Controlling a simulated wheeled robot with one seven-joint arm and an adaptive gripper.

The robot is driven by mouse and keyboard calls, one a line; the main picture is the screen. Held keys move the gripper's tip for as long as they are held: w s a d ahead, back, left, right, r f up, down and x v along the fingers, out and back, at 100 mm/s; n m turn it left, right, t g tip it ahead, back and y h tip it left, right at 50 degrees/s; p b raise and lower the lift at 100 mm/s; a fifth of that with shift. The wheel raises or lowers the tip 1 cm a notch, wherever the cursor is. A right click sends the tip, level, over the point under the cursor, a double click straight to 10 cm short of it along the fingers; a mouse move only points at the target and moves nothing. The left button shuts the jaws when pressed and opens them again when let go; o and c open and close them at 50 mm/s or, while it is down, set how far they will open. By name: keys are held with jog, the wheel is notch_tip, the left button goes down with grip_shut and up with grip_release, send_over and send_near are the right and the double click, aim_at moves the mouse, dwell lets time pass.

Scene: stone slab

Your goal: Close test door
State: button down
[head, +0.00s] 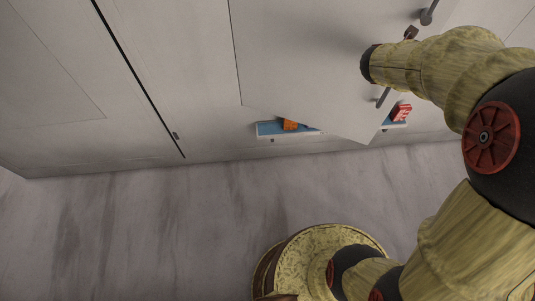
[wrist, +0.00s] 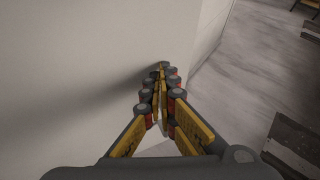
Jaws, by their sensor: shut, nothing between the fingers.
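The test door is probably the pale grey panel (head: 300,60) in the head view, which stands ajar from the cabinet front. A dark bar handle (head: 383,97) shows near its right side, partly behind my arm.
Below the door's lower edge, a blue shelf or tray (head: 268,129) holds an orange item (head: 290,125). A red item (head: 402,112) shows to the right of the door. Closed pale panels (head: 60,70) extend left. The grey streaked floor (head: 170,220) in front is clear apart from my own base.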

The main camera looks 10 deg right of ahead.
jog(key=w+d+n+t+y, duration=0.2)
jog(key=w+d+n+y, duration=0.1)
jog(key=w, duration=1)
jog(key=w+d+r+n+t+y, duration=0.1)
jog(key=w+d+n+t+y, duration=0.1)
jog(key=w, duration=1.1)
jog(key=shift+w+d+n+y+b, duration=0.4)
jog(key=shift+d+n+y, duration=0.2)
jog(key=shift+d+n, duration=0.7)
jog(key=shift+r, duration=0.15)
jog(key=shift+s+r, duration=0.1)
jog(key=shift+r, duration=0.05)
jog(key=f+v, duration=0.1)
jog(key=v, duration=1)
jog(key=shift+s, duration=0.6)
jog(key=shift+d, duration=0.1)
